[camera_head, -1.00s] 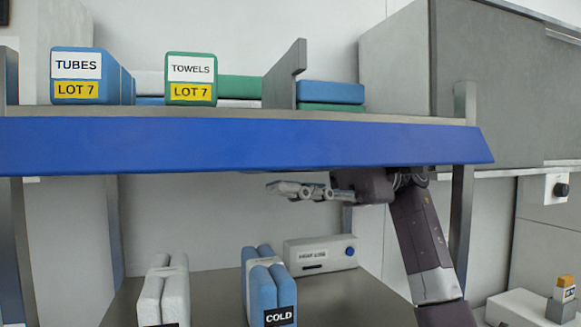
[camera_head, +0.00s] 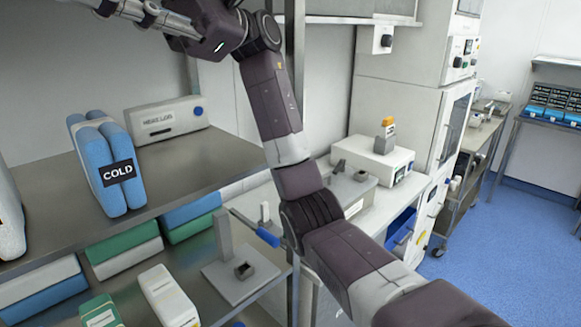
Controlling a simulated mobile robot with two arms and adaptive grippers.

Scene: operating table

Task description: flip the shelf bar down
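The grey fingers point left and are partly cut off by the top edge. I cannot tell whether they are open or shut, and no bar shows at them. My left gripper is not in view.
A blue pack labelled COLD (camera_head: 108,168) and a white box with a blue knob (camera_head: 165,120) stand on the middle shelf. Several packs and a grey stand (camera_head: 238,270) are below. A white counter (camera_head: 375,195) lies to the right, with open blue floor (camera_head: 485,230) beyond.

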